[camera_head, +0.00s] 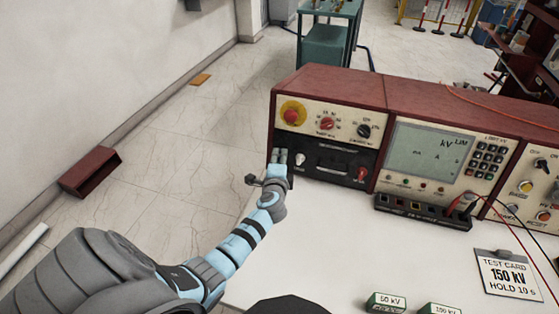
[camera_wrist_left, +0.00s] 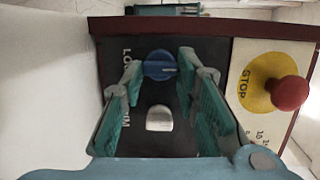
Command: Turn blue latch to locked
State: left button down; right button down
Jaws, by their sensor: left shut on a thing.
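The blue latch (camera_wrist_left: 160,65) is a round knob with a pale mark, on a dark panel in the left wrist view. Its mark lies roughly sideways in that view. My left gripper (camera_wrist_left: 163,62) has its two teal-padded fingers on either side of the latch, shut on it. In the head view my left gripper (camera_head: 277,166) reaches the left end of the red console, and it hides the latch there. Lettering beside the latch is partly covered by a finger. My right gripper is not in view.
A white knob (camera_wrist_left: 159,118) sits close to the latch, between the fingers in the wrist view. A red stop button (camera_wrist_left: 289,93) on a yellow disc is nearby. The red console (camera_head: 330,86) carries a meter display (camera_head: 424,150). A test card (camera_head: 508,275) lies on the white bench.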

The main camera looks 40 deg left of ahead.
pick_arm(q)
jog(key=shift+f, duration=0.1)
jog(key=c, duration=1.2)
grip_release()
jog(key=shift+c, duration=0.2)
jog(key=v, duration=1.2)
jog(key=shift+s, duration=0.1)
